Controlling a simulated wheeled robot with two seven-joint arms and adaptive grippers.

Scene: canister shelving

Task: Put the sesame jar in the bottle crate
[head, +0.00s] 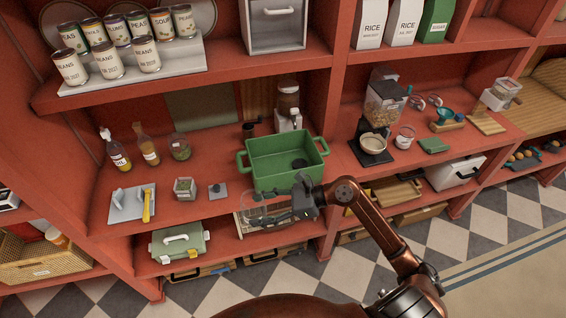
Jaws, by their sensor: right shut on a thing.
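The green bottle crate (262,181) stands on the middle shelf, open at the top with a handle at each end. A dark round thing shows inside it; I cannot tell what it is. My right gripper (291,206) is just in front of and below the crate's front right corner. It is shut on a clear jar (262,208), which lies tilted in front of the shelf edge, outside the crate. Its contents and label are too faint to tell whether it is the sesame jar. My left gripper is not in view.
Left of the crate stand two oil bottles (119,155), a green-filled jar (180,148), a small square pot (185,188) and a grey board (130,204). A dispenser (288,105) stands behind the crate. A coffee grinder (384,100) is past the divider. A lidded green box (180,243) sits below.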

